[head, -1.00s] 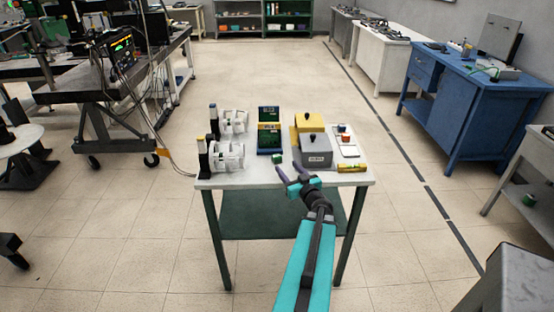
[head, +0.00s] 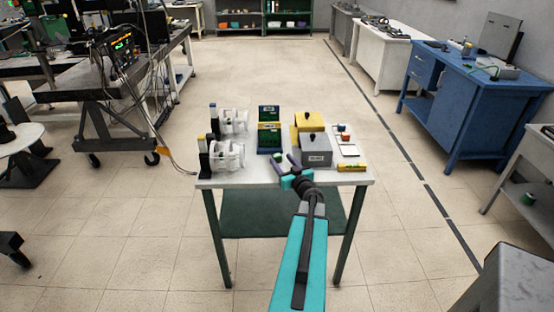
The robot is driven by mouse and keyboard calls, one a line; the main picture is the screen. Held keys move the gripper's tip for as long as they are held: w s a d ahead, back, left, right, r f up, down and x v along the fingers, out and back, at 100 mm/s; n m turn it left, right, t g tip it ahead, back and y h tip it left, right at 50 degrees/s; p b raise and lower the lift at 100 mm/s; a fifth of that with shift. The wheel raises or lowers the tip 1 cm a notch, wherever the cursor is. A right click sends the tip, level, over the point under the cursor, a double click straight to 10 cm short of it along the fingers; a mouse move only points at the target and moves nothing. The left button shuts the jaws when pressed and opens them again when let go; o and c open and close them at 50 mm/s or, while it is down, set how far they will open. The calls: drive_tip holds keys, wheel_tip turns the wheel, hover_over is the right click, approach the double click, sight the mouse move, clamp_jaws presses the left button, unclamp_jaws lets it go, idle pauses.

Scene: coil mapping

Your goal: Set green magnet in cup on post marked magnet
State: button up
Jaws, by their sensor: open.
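A small green block (head: 277,157), likely the green magnet, sits on the white table between the coils and the grey box. The fingers partly hide the block. Two dark posts, a front post (head: 204,160) and a back post (head: 214,122), stand at the table's left beside the clear-white coils (head: 229,155). No marking on them is readable and I cannot make out a cup.
Right of the gripper are a grey lidded box (head: 316,152), a yellow box (head: 309,122) and a yellow cylinder (head: 352,167). A dark blue-green instrument (head: 269,138) stands behind the block. The table's front left (head: 245,177) is clear.

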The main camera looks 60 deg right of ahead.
sight(277, 155)
drive_tip(key=shift+p+x, duration=0.95)
drive_tip(key=shift+x, duration=1.65)
drive_tip(key=shift+c, duration=0.3)
clamp_jaws()
drive_tip(key=shift+r, duration=0.15)
